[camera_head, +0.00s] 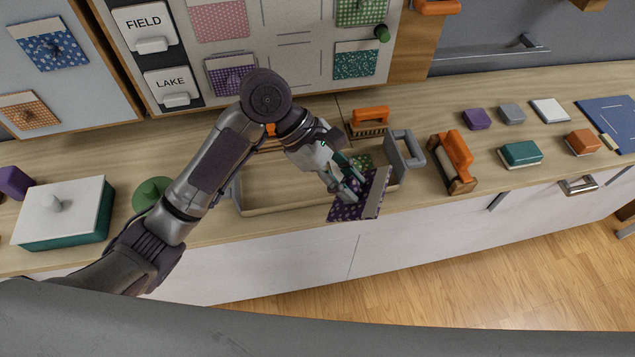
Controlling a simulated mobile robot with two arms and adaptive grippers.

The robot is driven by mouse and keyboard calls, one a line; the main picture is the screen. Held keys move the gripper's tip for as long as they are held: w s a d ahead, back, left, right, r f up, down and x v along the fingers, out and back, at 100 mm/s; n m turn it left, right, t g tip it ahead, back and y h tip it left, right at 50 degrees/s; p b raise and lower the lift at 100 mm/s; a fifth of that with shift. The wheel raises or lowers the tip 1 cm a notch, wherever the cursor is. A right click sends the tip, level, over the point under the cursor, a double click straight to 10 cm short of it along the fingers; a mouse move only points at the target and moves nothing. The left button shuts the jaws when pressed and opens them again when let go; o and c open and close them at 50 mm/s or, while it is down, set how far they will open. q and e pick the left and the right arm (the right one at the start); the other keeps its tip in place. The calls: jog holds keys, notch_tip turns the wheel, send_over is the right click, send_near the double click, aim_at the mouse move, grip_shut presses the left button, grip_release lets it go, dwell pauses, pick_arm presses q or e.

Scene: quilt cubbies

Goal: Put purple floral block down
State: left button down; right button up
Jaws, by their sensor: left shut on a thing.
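The purple floral block (350,207), a flat patterned piece with a pale strip along one side, is in my left gripper (352,188). The gripper is shut on it. In the head view the block overlaps the front right edge of the wooden tray (262,209) with grey handles. Whether it touches the tray cannot be told. A green patterned piece (363,160) shows behind the gripper at the tray's right end. My arm hides part of the tray. My right gripper is not in view.
An orange-handled brush (370,120) and an orange-handled roller (455,160) lie near the tray. A teal box with a white lid (65,212) stands at left. Small blocks sit at right. The board (290,50) behind holds patterned pieces and FIELD and LAKE labels.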

pick_arm(q)
notch_tip(320, 180, down, 4)
jog(key=m+y, duration=0.2)
jog(key=m+y+b, duration=0.1)
jog(key=m+y, duration=0.1)
jog(key=m, duration=0.1)
jog(key=shift+r+g+y, duration=0.2)
jog(key=shift+g+y, duration=0.2)
jog(key=w+a+f+m+t+y+b, duration=0.1)
jog(key=a+f+m+y, duration=0.1)
jog(key=a+m, duration=0.15)
jog(key=m+t+y, duration=0.1)
jog(key=m+t, duration=0.1)
jog(key=m, duration=0.1)
send_over(267, 189)
notch_tip(267, 189, down, 6)
jog(key=shift+d+f, duration=0.1)
jog(key=shift+f, duration=0.3)
notch_tip(267, 189, down, 3)
jog(key=shift+f, duration=0.45)
jog(key=c, duration=0.9)
grip_release()
jog(key=shift+o, duration=0.2)
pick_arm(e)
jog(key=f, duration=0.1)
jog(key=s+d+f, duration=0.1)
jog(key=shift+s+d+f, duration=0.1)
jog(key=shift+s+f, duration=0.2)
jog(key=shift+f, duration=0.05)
